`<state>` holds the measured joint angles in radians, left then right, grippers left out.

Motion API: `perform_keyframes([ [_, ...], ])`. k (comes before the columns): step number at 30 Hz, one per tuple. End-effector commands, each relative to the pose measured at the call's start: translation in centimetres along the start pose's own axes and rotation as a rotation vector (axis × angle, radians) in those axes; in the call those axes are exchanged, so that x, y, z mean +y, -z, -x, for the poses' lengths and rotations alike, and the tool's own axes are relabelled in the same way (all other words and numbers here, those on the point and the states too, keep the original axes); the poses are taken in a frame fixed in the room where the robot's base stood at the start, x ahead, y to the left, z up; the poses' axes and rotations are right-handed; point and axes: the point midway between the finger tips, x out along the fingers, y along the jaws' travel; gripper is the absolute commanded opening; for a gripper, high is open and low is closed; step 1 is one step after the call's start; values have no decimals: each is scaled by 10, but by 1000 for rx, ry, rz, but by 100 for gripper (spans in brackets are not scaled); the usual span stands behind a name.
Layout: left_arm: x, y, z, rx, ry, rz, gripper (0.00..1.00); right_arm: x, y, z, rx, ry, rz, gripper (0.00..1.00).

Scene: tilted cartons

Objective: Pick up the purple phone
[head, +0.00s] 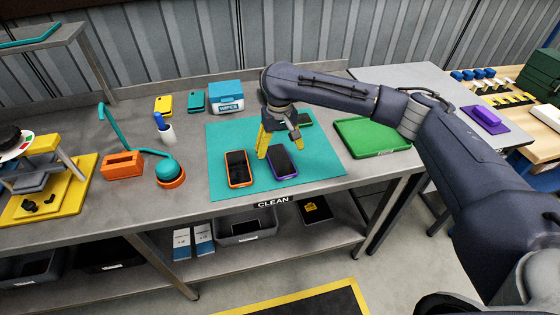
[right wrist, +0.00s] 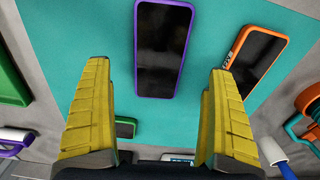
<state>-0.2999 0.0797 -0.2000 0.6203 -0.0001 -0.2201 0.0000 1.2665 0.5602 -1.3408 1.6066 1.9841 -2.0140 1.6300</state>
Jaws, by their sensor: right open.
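The purple phone (head: 281,162) lies screen up on the teal mat (head: 222,135), near its front edge. In the right wrist view, the purple phone (right wrist: 163,50) lies beyond my fingertips, in line with the gap between them. My right gripper (head: 277,141) is above the mat, just behind and over the phone. In the right wrist view its two yellow fingers (right wrist: 157,75) are wide apart with nothing between them. My left gripper is not in view.
An orange phone (head: 238,168) lies left of the purple one, and a green phone (head: 305,120) lies behind. A green tray (head: 372,137) is to the right.

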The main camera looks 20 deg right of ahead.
Motion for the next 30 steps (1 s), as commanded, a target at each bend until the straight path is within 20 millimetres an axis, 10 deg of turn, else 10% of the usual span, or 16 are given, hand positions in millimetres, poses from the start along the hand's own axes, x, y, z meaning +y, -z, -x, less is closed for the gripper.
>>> perform_keyframes([
  [25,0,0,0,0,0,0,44,2,-1,-50,-1,1,-1,90],
  [30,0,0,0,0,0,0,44,2,-1,-49,-1,1,-1,71],
])
